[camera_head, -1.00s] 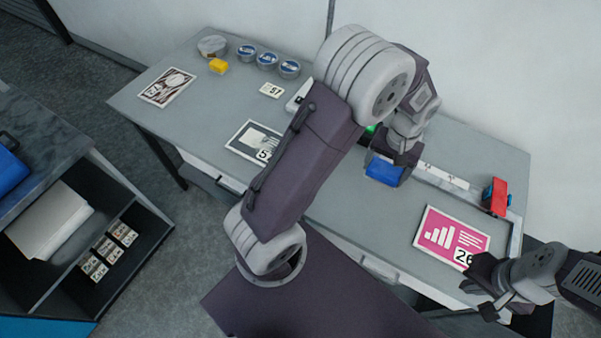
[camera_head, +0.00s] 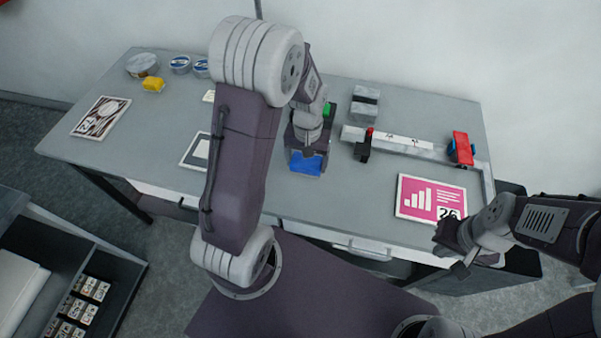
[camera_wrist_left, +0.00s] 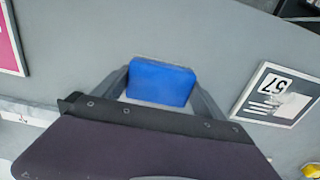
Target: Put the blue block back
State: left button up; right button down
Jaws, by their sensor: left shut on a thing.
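The blue block (camera_head: 307,164) is held between the fingers of my left gripper (camera_head: 308,158), over the middle of the table. In the left wrist view the blue block (camera_wrist_left: 161,82) sits between the two fingers. Whether it touches the tabletop is hard to tell. My right gripper (camera_head: 452,255) is near the table's front right edge, just below the pink card; its finger opening is not clear.
A pink card (camera_head: 430,198) lies at the right. A rail (camera_head: 400,143) with a red and blue piece (camera_head: 461,148) stands behind it. The table's middle front is mostly clear.

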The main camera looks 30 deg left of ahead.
aim_at(301, 178)
pick_arm(q)
jog(key=shift+s+a+f, duration=0.55)
jog(key=shift+a+f, duration=0.1)
jog(key=shift+a, duration=0.05)
notch_tip(301, 178, down, 4)
jog(key=shift+r+b, duration=0.15)
jog(key=shift+b, duration=0.15)
jog(key=shift+f, duration=0.2)
